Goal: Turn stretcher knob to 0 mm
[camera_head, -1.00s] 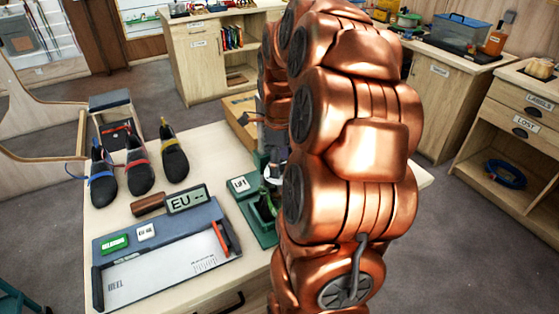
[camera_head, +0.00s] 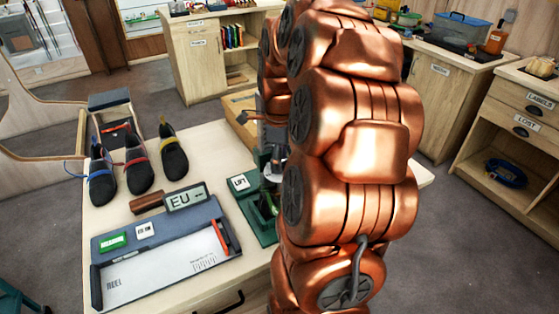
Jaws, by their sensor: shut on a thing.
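The shoe stretcher stands on the workbench on a green base (camera_head: 262,232), with a small "LIFT" label beside it. Its right side is hidden behind my copper-coloured arm. My gripper (camera_head: 273,160) points down over the stretcher and only a grey sliver of it shows left of the arm. It is shut at the top of the stretcher, where the knob seems to be. The knob itself and its scale cannot be made out. A display (camera_head: 187,199) on the bench reads "EU --".
Several climbing shoes (camera_head: 138,165) stand at the bench's back left. A grey measuring tray (camera_head: 165,255) with green and white buttons lies in front. A brown block (camera_head: 147,202) lies beside the display. Cabinets line the back and right.

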